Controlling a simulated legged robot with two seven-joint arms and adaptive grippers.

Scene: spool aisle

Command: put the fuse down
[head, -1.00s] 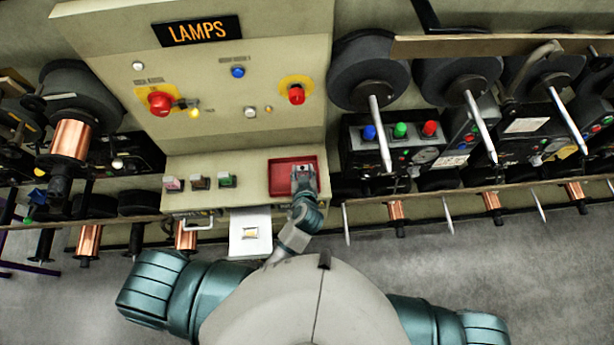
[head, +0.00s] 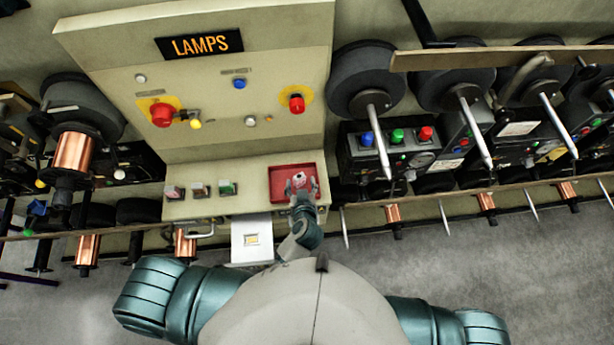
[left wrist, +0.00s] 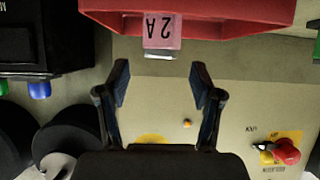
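The fuse (head: 299,179) is a small pink block with a pale end, marked "2 A". It is at the right part of the shallow red tray (head: 279,190) on the panel's ledge. In the left wrist view the fuse (left wrist: 162,32) shows against the red tray (left wrist: 235,12), beyond my fingertips. My left gripper (head: 301,188) is over the tray's near right part. Its two fingers (left wrist: 160,85) are spread wide with nothing between them, and a gap shows between them and the fuse. My right gripper is not in view.
Three small blocks, pinkish, brown and green (head: 227,187), stand on the ledge left of the tray. The LAMPS panel (head: 240,60) rises behind with a red knob (head: 162,115) and buttons. Spools and metal rods (head: 377,140) stick out on the right.

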